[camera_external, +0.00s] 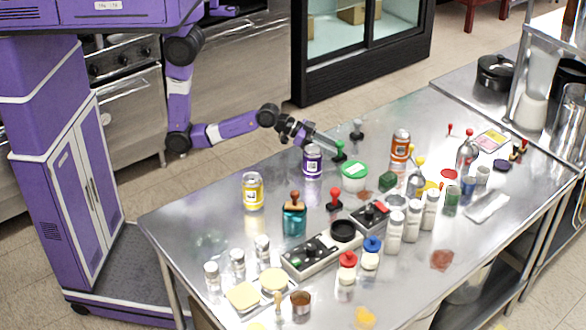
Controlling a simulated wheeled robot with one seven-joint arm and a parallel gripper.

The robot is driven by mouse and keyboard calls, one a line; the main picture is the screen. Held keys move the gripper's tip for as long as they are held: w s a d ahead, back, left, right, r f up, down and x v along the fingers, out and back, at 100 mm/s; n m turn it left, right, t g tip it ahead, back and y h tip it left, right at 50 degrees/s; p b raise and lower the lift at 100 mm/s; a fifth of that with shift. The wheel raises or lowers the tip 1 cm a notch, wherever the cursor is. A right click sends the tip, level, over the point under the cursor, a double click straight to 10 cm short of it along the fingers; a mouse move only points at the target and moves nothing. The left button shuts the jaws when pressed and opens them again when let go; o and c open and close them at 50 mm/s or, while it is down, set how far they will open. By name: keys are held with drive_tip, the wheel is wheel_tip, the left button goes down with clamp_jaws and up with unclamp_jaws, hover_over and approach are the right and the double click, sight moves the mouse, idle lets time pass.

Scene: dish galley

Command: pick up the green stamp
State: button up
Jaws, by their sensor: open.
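The green stamp (340,152) stands upright near the far edge of the metal table, with a green knob and a dark base. My gripper (327,143) reaches in from the left at a low slant, its fingertips just at the stamp's left side. The jaws are open. I cannot tell whether the stamp's knob is between the fingers or still apart from them.
A purple can (312,161) stands close below my gripper. A green-lidded tub (354,176) is just in front of the stamp. A black stamp (357,130) stands behind it, and a red stamp (335,199) nearer. Bottles and cans crowd the table (180,218).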

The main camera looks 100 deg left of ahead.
sight(339, 150)
drive_tip(key=x, duration=0.3)
drive_tip(key=shift+w, duration=0.25)
clamp_jaws()
